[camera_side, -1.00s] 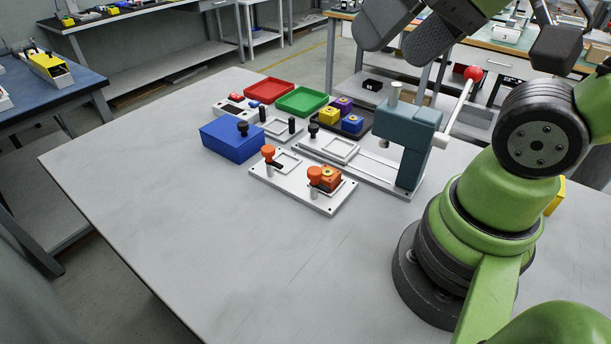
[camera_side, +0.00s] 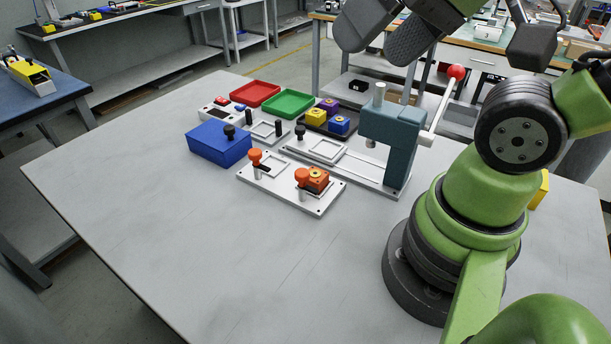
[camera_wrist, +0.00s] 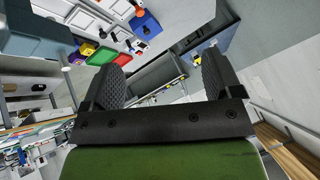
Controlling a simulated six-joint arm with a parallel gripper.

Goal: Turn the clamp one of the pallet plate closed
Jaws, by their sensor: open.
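The pale pallet plate (camera_side: 285,192) lies flat on the table in the side view. Two clamps with orange knobs stand on it, a left one (camera_side: 255,155) and a right one (camera_side: 301,176). I cannot tell which is clamp one. The right knob is beside an orange block with a yellow ring (camera_side: 318,177), seated at the plate's right end. The left clamp is by an empty square frame. My gripper (camera_side: 376,44) is open and empty, high above the table and far from the clamps. Its two dark fingers also show spread in the wrist view (camera_wrist: 161,65).
A teal press (camera_side: 393,135) with a red-balled lever (camera_side: 456,72) stands right of the plate. A blue box (camera_side: 218,145) is to its left. Red (camera_side: 255,93) and green (camera_side: 288,103) trays and a dark tray of coloured blocks lie behind. The front of the table is clear.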

